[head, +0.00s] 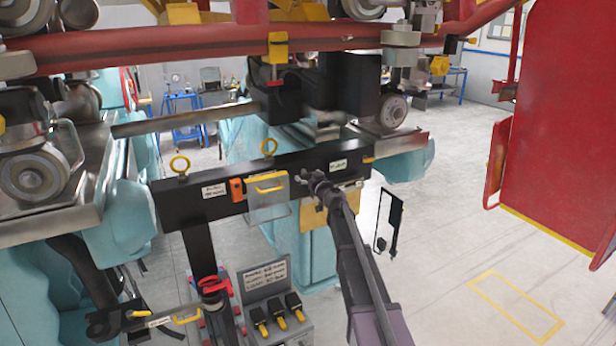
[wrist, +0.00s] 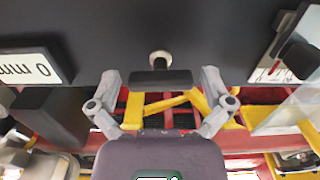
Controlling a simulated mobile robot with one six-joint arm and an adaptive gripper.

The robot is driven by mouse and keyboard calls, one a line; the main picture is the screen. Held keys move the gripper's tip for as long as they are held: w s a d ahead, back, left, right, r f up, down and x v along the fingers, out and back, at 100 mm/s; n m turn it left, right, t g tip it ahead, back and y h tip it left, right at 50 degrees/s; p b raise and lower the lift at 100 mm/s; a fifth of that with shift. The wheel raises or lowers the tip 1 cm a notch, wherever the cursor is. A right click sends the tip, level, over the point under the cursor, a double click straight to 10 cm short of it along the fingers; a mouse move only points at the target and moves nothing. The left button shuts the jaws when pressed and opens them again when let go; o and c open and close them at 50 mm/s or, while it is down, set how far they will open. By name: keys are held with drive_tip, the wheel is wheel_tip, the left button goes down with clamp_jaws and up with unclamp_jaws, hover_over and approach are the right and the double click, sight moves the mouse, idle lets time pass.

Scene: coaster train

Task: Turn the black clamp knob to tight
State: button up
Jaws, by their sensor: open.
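The black clamp knob (wrist: 161,80) shows in the wrist view as a short dark bar on a small pale stem, against the dark face of a long black beam (wrist: 120,25). The bar lies crosswise in that view. My gripper (wrist: 160,77) is open, with one grey finger on each side of the bar and a visible gap at both ends. In the head view my gripper (head: 326,186) is at the right part of the black beam (head: 215,172), and it hides the knob there.
A plate with a yellow handle (head: 268,190) and an orange block (head: 236,190) sit left of my gripper. A sign and a box with yellow-tipped levers (head: 278,315) stand below. A large red panel (head: 570,110) hangs at the right. Floor at right is mostly clear.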

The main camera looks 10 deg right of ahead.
drive_tip(key=shift+c, duration=0.2)
drive_tip(key=c, duration=1)
drive_tip(key=shift+o, duration=0.2)
drive_tip(key=shift+m, duration=0.4)
drive_tip(key=o, duration=1)
drive_tip(key=shift+s, duration=0.1)
drive_tip(key=v, duration=1.1)
drive_tip(key=shift+s, duration=0.35)
drive_tip(key=shift+d, duration=0.15)
